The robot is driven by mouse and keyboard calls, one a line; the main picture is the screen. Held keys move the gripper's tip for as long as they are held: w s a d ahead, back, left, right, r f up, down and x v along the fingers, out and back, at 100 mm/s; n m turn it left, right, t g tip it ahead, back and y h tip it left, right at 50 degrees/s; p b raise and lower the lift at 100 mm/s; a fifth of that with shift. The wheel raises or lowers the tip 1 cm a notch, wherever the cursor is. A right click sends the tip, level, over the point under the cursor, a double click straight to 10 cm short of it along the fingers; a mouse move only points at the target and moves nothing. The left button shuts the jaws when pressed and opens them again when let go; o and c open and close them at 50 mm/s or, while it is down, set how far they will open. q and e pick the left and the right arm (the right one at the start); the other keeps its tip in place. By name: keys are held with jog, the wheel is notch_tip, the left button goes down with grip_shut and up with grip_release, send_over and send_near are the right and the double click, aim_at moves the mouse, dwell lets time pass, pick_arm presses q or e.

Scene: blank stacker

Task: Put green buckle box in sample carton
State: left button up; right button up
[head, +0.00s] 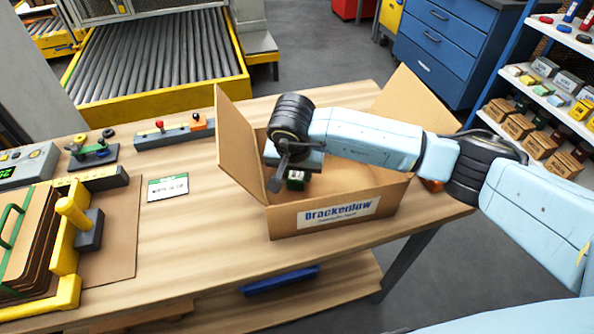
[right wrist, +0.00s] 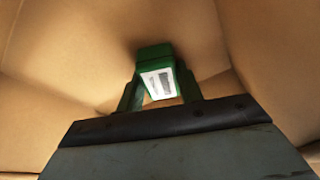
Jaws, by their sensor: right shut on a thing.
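The sample carton (head: 290,222) is an open cardboard box with raised flaps and a Brackenluw-like label on its front. It stands on the wooden table. My right gripper (head: 297,172) reaches down into the carton. It is shut on the green buckle box (head: 297,181), a small dark green box with a white label. In the right wrist view the green buckle box (right wrist: 157,73) sits between the two fingers, with brown cardboard walls around it. I cannot tell whether it touches the carton floor. My left gripper is not in view.
A white card with a green edge (head: 168,187) lies left of the carton. A yellow fixture (head: 66,245) with cardboard sheets is at the left. Small devices stand along the table's back edge. Shelves with small boxes (head: 540,100) are at the right. A blue drawer cabinet (head: 440,45) stands behind.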

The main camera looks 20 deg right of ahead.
jog(key=o, duration=1.1)
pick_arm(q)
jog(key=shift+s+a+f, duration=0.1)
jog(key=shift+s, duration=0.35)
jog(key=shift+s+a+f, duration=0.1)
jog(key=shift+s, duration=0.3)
pick_arm(e)
jog(key=shift+o, duration=0.2)
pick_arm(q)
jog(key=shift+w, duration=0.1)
pick_arm(e)
jog(key=shift+r, duration=0.1)
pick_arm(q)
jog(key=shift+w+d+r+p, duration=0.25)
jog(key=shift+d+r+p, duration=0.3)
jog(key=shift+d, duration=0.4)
pick_arm(e)
jog(key=v, duration=1.2)
